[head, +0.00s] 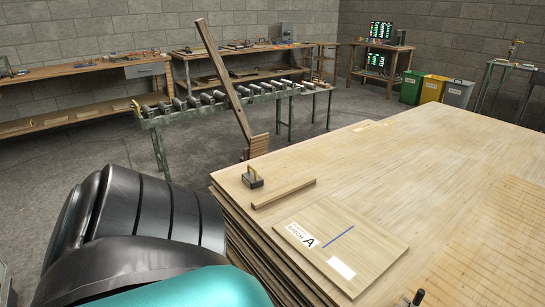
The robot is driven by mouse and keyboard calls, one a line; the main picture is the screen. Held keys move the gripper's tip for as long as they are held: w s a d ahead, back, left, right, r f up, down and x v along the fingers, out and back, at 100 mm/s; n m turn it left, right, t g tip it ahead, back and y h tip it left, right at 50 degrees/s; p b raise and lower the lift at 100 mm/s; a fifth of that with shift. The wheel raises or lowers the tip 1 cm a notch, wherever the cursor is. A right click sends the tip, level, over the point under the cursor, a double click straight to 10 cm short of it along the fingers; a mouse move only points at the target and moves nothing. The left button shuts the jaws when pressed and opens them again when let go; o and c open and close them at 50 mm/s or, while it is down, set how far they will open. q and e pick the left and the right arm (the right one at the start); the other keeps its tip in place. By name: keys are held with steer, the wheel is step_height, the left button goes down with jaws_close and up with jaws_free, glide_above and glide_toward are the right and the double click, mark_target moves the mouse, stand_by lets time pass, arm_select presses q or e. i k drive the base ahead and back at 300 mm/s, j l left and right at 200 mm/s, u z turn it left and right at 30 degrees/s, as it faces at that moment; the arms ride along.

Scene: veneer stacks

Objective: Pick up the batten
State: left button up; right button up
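A short wooden batten (283,193) lies flat on top of the large veneer stack (430,150), near its left corner. It is apart from the small dark block with a tan handle (252,178) to its left and from the labelled panel in front of it. A black and teal link of my arm fills the lower left, left of the stack. Neither of my grippers shows in the head view, so I cannot see their fingers.
A panel marked BIRCH A (340,240) with a blue line lies on the stack. A small dark object (415,298) is at the bottom edge. A long board (223,80) leans by the roller conveyor (240,97). Bins (432,88) and benches stand behind.

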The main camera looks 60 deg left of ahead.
mark_target(258, 203)
steer(key=u, duration=2)
steer(key=i+j+z, duration=0.1)
steer(key=i+j, duration=0.35)
steer(key=j, duration=0.25)
steer(key=i+j+z, duration=0.15)
steer(key=j, duration=0.2)
steer(key=i+j, duration=0.25)
steer(key=j, duration=0.15)
steer(key=i+j+z, duration=0.15)
steer(key=j, duration=0.2)
steer(key=i+j+z, duration=0.1)
steer(key=j, duration=0.3)
steer(key=i+j, duration=0.25)
steer(key=i, duration=0.15)
steer(key=i+j+z, duration=0.1)
steer(key=i+j, duration=0.15)
steer(key=i, duration=0.1)
